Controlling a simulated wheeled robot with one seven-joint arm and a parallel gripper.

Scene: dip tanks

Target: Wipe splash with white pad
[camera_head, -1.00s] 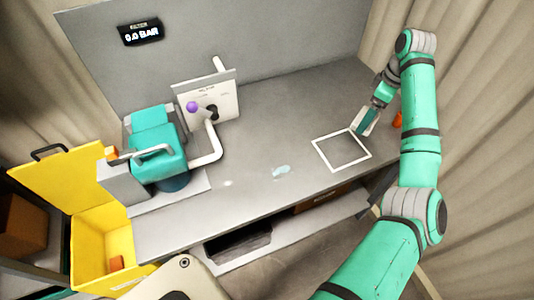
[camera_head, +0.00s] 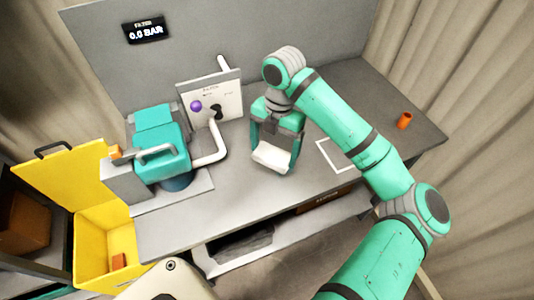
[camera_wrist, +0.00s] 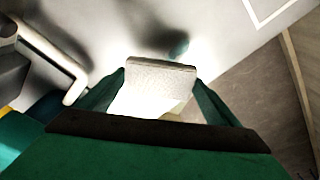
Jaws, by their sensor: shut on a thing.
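The white pad (camera_head: 272,157) is held between the fingers of my gripper (camera_head: 274,152), above the grey bench near its front middle. In the wrist view the white pad (camera_wrist: 155,88) sits between both fingers of my gripper (camera_wrist: 158,90). The splash (camera_wrist: 179,48) shows there as a small bluish-green patch on the bench just beyond the pad's far edge. In the head view the splash is hidden behind the pad and gripper. I cannot tell whether the pad touches the bench.
A teal pump unit (camera_head: 160,150) with a white pipe (camera_head: 212,148) stands left of my gripper. A white square outline (camera_head: 328,152) is marked at the right. An orange cup (camera_head: 404,121) stands far right. A yellow open bin (camera_head: 104,235) is at the left. The display (camera_head: 146,31) reads 0.0 BAR.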

